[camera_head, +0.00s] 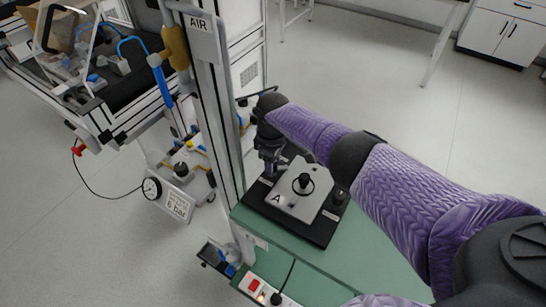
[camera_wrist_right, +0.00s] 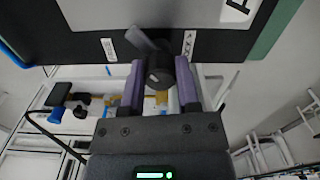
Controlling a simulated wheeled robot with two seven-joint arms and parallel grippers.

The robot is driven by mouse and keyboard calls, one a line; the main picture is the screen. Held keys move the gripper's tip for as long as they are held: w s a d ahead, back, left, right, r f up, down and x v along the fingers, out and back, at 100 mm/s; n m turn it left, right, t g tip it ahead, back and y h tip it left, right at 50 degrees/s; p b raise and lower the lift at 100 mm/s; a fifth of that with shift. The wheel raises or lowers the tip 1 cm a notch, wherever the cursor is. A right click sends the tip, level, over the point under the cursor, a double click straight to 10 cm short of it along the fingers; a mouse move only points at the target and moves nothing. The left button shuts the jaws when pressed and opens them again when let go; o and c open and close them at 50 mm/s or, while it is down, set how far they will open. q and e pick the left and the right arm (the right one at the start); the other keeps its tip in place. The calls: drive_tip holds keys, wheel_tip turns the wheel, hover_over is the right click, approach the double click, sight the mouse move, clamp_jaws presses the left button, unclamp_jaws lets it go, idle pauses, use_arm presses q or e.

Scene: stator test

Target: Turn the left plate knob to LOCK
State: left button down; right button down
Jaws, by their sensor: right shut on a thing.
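A grey plate marked A (camera_head: 312,207) sits on a black base (camera_head: 322,234) on the green table. A black knob (camera_head: 304,181) stands at the plate's middle, and another dark knob (camera_head: 341,195) is at its right side. My right gripper (camera_head: 270,166) is at the plate's left side, where it hides the left knob in the head view. In the right wrist view, the gripper's purple fingers (camera_wrist_right: 158,88) are shut on the dark left plate knob (camera_wrist_right: 158,70). My left gripper is not in view.
A metal post with an AIR sign (camera_head: 202,24) rises left of the green table (camera_head: 360,252). A gauge box (camera_head: 176,197) marked 6 bar stands on the left. A red-switched power strip (camera_head: 257,288) is at the table's front edge.

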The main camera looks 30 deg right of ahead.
drive_tip(key=m+p, duration=0.1)
drive_tip(key=m, duration=0.2)
drive_tip(key=shift+m, duration=2.3)
drive_tip(key=shift+p, duration=0.3)
drive_tip(key=shift+c, duration=1.6)
unclamp_jaws()
drive_tip(key=shift+r, duration=0.1)
wheel_tip(320, 180, up, 9)
drive_tip(key=p, duration=0.6)
drive_tip(key=shift+p, duration=0.3)
drive_tip(key=shift+r, duration=0.45)
